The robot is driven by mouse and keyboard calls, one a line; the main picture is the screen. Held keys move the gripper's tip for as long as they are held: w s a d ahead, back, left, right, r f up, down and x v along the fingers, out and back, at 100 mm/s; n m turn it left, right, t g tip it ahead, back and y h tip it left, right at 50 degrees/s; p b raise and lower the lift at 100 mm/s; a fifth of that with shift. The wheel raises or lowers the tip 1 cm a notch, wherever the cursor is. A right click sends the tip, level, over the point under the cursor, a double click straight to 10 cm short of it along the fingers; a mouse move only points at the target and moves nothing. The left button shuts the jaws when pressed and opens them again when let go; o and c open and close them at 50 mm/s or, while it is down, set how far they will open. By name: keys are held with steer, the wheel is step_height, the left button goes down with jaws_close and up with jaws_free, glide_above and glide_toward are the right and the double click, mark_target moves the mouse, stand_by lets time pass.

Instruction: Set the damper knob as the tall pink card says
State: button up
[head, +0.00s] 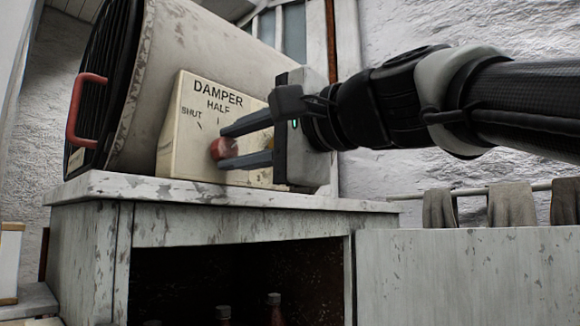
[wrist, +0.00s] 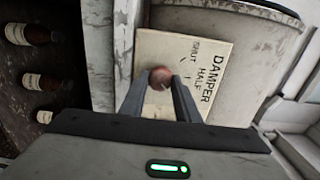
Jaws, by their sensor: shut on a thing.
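The damper knob (head: 224,149) is a small reddish-brown round knob on a cream panel (head: 172,165) lettered DAMPER, with SHUT at left and HALF at the middle top. Any marking to the right is hidden behind my gripper. My gripper (head: 229,147) reaches in from the right, its two grey fingers shut on the knob. The wrist view also shows the knob (wrist: 160,78) between the fingertips. I cannot tell which mark the knob points at. No tall pink card is in view.
The panel stands on a worn white bench (head: 220,192), before a large pale drum (head: 185,50) with a red handle (head: 82,108). Brown bottles (wrist: 40,82) stand in the dark space under the bench. Grey cloths (head: 505,207) hang on a rail at right.

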steer(key=o, duration=1)
steer(key=shift+o, duration=0.2)
steer(key=b+v, duration=0.2)
steer(key=v, duration=1.5)
steer(key=shift+s, duration=0.2)
steer(key=shift+d, duration=0.15)
